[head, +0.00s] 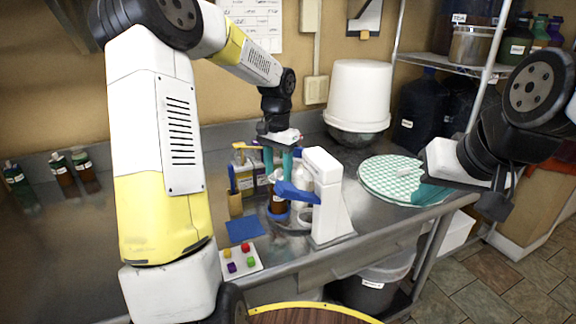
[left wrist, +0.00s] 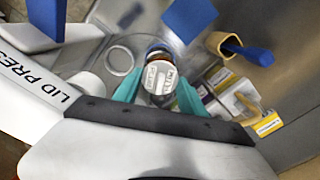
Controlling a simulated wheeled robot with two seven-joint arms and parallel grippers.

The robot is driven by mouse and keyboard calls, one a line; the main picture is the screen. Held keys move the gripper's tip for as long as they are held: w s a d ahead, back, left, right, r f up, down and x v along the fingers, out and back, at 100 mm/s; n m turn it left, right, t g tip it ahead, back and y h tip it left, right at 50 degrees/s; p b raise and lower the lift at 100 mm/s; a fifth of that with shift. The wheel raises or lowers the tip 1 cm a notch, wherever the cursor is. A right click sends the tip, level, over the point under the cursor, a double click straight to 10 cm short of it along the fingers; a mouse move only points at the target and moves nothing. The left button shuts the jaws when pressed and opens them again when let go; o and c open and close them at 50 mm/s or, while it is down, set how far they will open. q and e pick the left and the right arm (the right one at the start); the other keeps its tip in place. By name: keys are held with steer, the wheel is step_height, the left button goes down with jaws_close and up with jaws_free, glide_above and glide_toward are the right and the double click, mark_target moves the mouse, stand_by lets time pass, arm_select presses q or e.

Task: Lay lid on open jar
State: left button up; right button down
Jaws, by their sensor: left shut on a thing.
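My left gripper (head: 279,166) points down with teal fingers beside the white lid press (head: 325,200). In the left wrist view its fingers (left wrist: 158,92) are shut on a round, pale lid (left wrist: 160,77) with printed lettering. An amber jar (head: 278,204) with a white label stands upright below the gripper on a blue base. In the wrist view the lid covers most of the jar, and I cannot tell whether they touch. My right gripper (head: 432,194) is at the right over the round checkered mat (head: 400,180); its opening is not clear.
The press's blue lever (head: 296,193) is close to the left gripper. A white bucket (head: 359,95) stands behind. The counter's left side is mostly clear.

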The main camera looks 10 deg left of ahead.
arm_select(q)
steer(key=shift+f, duration=0.5)
stand_by(1.8)
steer(key=o, duration=1.4)
steer(key=shift+o, duration=0.5)
steer(key=o, duration=0.4)
steer(key=shift+r, duration=4.05)
